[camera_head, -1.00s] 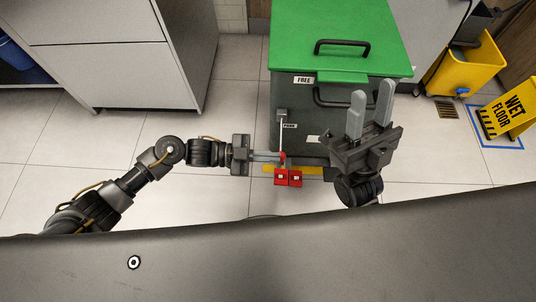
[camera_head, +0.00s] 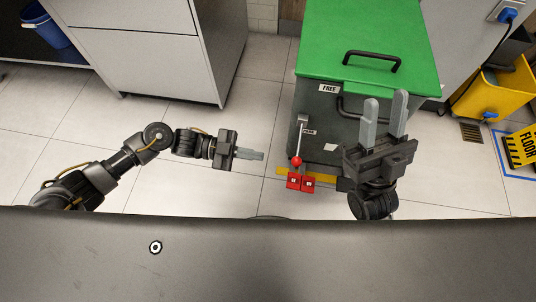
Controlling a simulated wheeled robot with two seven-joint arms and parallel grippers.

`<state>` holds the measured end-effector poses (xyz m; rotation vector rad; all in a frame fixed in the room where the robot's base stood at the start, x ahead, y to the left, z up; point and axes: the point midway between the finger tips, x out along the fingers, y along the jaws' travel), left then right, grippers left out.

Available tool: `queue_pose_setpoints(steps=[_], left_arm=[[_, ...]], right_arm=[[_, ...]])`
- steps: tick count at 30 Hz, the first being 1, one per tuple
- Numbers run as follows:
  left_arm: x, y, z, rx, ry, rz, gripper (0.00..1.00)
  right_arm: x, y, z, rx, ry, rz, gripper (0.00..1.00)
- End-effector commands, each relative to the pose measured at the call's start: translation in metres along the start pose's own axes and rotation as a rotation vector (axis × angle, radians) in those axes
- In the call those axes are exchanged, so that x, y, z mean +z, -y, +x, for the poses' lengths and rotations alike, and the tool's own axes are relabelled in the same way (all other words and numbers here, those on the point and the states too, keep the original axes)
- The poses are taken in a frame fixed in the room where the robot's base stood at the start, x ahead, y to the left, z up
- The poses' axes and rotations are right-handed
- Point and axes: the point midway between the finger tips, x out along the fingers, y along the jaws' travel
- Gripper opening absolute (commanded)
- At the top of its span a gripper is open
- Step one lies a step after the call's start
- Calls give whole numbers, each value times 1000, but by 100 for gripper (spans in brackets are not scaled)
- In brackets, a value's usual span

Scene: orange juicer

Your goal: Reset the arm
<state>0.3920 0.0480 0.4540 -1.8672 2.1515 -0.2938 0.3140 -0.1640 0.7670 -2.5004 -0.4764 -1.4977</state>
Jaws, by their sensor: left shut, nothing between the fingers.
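My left gripper (camera_head: 250,155) is shut and empty. It points right, over the floor, to the left of the green-lidded bin and apart from it. A lever (camera_head: 300,140) with a red ball end stands at the bin's left front, with the ball low and just above two red blocks (camera_head: 300,181). My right gripper (camera_head: 384,118) points up in front of the bin, its two fingers apart with a gap between them and nothing visible in it. It hides part of the bin's front.
The dark bin with a green lid (camera_head: 372,40) and black handles fills the back centre. A grey cabinet (camera_head: 150,60) stands at the back left. A yellow bucket (camera_head: 500,95) and a yellow wet floor sign (camera_head: 521,148) are at the right. Floor at the left is clear.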

Motion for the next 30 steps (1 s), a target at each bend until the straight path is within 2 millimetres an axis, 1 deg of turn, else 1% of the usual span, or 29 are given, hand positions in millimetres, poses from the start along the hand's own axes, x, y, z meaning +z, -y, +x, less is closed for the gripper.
queue_pose_setpoints(steps=[1, 5, 24, 27, 30], left_arm=[[0, 0, -4, 0, 1, 1, 0], [-1, 0, -9, 1, -1, 1, 0], [-1, -1, -8, 4, -3, 0, 0], [-2, -9, -4, 10, -6, -3, 0], [-10, -27, -4, 6, -4, -2, 0]], right_arm=[[0, 0, 0, 0, -1, 0, 36], [0, 0, 0, 1, -4, 0, 36], [-2, -1, 0, -2, -9, -5, 36], [-10, -1, -5, 6, -5, -14, 36], [-27, 6, -14, 7, -6, -15, 36]])
